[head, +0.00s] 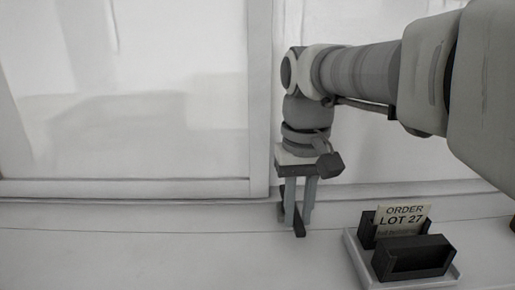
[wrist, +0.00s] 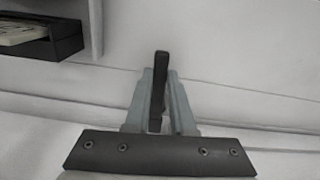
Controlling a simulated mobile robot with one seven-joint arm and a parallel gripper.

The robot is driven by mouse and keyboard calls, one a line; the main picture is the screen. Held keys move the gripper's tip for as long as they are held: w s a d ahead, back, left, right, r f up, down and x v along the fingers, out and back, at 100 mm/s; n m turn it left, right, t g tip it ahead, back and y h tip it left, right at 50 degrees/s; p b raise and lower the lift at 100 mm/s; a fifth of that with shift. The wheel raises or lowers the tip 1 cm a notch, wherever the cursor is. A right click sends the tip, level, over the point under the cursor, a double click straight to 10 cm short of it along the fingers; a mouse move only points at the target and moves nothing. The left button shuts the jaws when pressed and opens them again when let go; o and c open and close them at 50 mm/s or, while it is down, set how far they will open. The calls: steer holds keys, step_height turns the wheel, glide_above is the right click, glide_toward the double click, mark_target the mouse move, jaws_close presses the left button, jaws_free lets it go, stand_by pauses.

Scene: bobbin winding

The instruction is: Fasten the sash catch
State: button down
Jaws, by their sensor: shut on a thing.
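The sash catch shows as a dark narrow lever (head: 300,232) at the foot of the window frame, just above the sill. My gripper (head: 297,221) points down over it, with its two grey fingers shut on the lever. In the wrist view the dark lever (wrist: 161,62) sticks out between the fingers of my gripper (wrist: 158,75). The lever's base and any keeper are hidden by the fingers, so I cannot tell whether the catch is engaged. The window sash (head: 130,187) stands to the left of my gripper, with pale glass above its bottom rail.
A white tray (head: 363,268) on the sill at the right holds dark block-like holders (head: 413,262) and a card (head: 403,218) reading "ORDER LOT 27". A dark holder also shows at top left in the wrist view (wrist: 60,43). The sill to the left is clear.

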steer(key=shift+a+m, duration=0.25)
steer(key=shift+m, duration=0.25)
steer(key=c, duration=0.8)
jaws_free()
steer(key=shift+o, duration=0.2)
step_height(320, 180, up, 18)
steer(key=p, duration=0.2)
steer(key=shift+f, duration=0.25)
steer(key=shift+s, duration=0.1)
